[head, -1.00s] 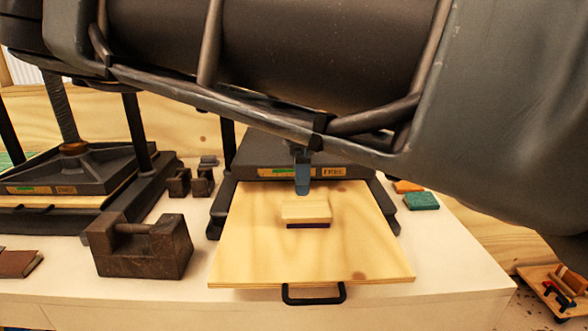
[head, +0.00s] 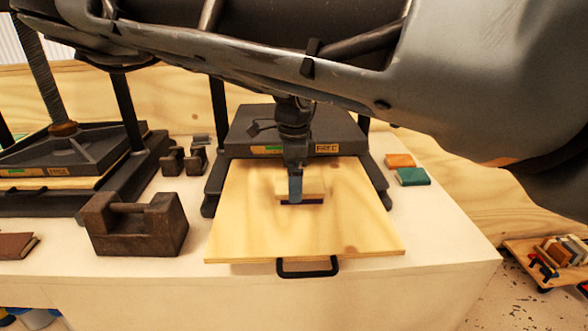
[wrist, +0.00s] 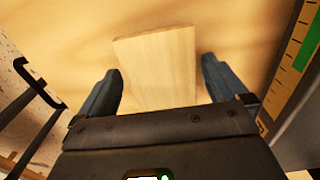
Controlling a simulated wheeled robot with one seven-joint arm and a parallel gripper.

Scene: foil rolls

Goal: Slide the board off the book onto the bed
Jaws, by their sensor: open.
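The board (head: 315,187) is a small pale wooden block. It lies on a thin dark book (head: 312,201), of which only the front edge shows. Both rest near the middle of the plywood bed (head: 245,232), which has a black handle at its front. My gripper (head: 295,199) is open at the board, hiding part of it in the head view. In the wrist view my gripper (wrist: 161,65) has one finger on each side of the board (wrist: 158,75), with gaps on both sides. I cannot tell whether the fingertips are below the board's top.
The dark press plate (head: 290,128) stands behind the bed. A rusty iron weight (head: 135,230) is at left, with smaller weights (head: 184,162) behind it. A second press (head: 70,160) is far left. Green (head: 413,177) and orange (head: 399,161) books lie at right. The bed's front is clear.

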